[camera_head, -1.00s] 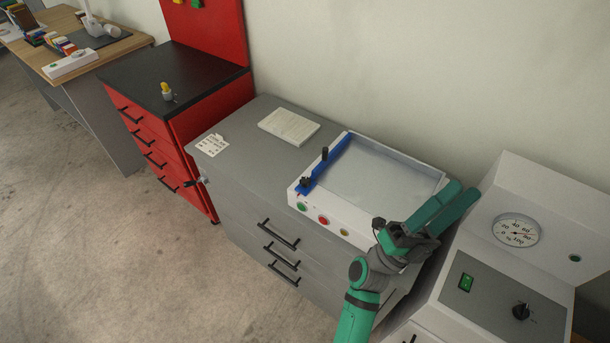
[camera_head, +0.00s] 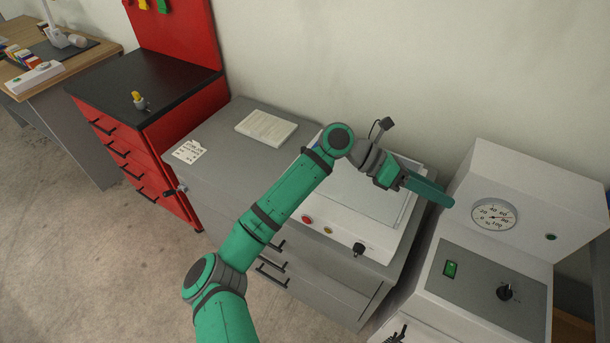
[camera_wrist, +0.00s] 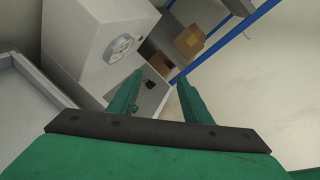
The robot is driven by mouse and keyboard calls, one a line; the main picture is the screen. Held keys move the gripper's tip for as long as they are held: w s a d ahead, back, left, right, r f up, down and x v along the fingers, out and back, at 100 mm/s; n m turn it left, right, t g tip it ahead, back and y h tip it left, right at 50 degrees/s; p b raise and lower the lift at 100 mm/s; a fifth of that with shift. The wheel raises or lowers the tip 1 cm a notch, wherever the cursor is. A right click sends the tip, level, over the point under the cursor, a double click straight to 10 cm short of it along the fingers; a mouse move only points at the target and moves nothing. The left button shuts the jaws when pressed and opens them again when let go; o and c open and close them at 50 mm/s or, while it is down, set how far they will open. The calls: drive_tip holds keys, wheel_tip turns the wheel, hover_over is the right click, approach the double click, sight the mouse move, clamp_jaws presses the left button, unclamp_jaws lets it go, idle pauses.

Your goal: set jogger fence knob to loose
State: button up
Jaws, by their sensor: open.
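The jogger (camera_head: 343,238) is a white shallow tray unit on the grey cabinet, with coloured buttons and a black front knob (camera_head: 359,249). Its blue fence and the fence knob are hidden behind my arm in the head view. My gripper (camera_head: 430,190) is open and empty, above the right side of the jogger tray and pointing right, away from the fence side. In the wrist view the two fingers (camera_wrist: 160,78) are apart with nothing between them. Part of the white tray shows at the left of that view, but no fence.
A white machine with a gauge (camera_head: 494,214) and dial stands close to the right of my gripper. A paper stack (camera_head: 266,128) and a printed card (camera_head: 189,151) lie on the cabinet's left. A red drawer unit (camera_head: 170,125) stands further left.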

drive_tip(key=w+a+f+t+y, duration=0.15)
drive_tip(key=w+a+y, duration=0.35)
drive_tip(key=a, duration=0.6)
drive_tip(key=w+a+n+t+y, duration=0.15)
drive_tip(key=w+a+y, duration=0.25)
drive_tip(key=w+a, duration=0.5)
drive_tip(key=w+a+t+y, duration=0.3)
drive_tip(key=w+a+y, duration=0.1)
drive_tip(key=a, duration=1)
drive_tip(key=f, duration=1)
drive_tip(key=shift+d+f, duration=0.3)
drive_tip(key=shift+c, duration=0.7)
drive_tip(key=c, duration=0.9)
